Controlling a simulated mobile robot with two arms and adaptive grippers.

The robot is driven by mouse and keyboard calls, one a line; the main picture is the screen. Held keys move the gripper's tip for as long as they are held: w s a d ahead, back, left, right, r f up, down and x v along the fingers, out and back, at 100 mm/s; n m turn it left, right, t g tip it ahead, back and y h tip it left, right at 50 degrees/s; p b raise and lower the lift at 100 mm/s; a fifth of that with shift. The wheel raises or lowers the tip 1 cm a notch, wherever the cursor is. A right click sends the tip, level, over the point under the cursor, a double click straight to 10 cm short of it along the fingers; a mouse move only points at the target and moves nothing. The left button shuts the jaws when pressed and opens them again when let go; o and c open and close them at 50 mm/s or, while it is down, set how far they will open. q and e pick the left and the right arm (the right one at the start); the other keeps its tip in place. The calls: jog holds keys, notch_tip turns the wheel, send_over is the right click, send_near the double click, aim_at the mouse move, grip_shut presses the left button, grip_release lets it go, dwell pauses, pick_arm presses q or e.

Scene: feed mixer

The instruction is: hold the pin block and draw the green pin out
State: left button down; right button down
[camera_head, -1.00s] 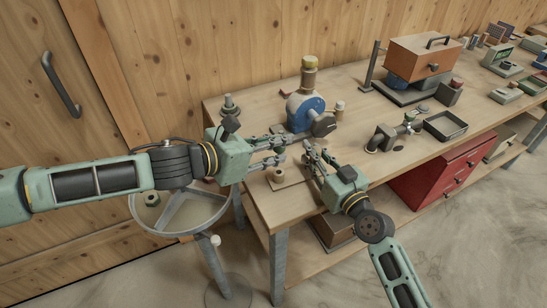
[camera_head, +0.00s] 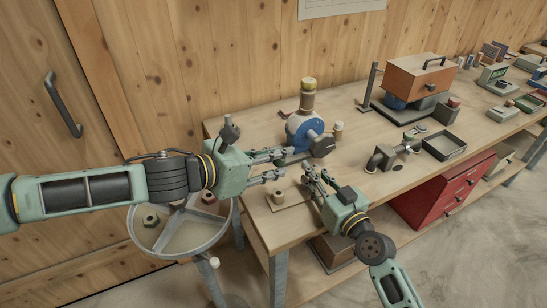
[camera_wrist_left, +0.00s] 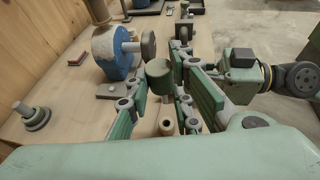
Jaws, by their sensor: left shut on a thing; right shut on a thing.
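My left gripper (camera_head: 284,164) reaches in from the left over the near corner of the bench, with its fingers closed on a short dull green cylinder, which I take to be the green pin (camera_wrist_left: 158,75). My right gripper (camera_head: 308,172) comes up from the lower right. Its fingertips are close to the left ones and are closed, and they also show beyond the green cylinder in the left wrist view (camera_wrist_left: 182,50). What they hold, apparently the pin block, is mostly hidden by the fingers.
A blue round machine (camera_head: 299,127) with a dark knob stands just behind the grippers. A small wooden spool (camera_head: 278,199) sits below them on a thin board. A pipe fitting (camera_head: 382,158) and black tray (camera_head: 444,145) lie to the right. A round metal stand (camera_head: 185,240) is at left.

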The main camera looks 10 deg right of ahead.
pick_arm(q)
jog(key=shift+r, duration=0.15)
jog(key=shift+r, duration=0.75)
jog(key=shift+r, duration=0.25)
notch_tip(320, 180, up, 6)
dwell(0.6)
jog(key=shift+r, duration=0.1)
pick_arm(e)
jog(key=c, duration=1.5)
grip_release()
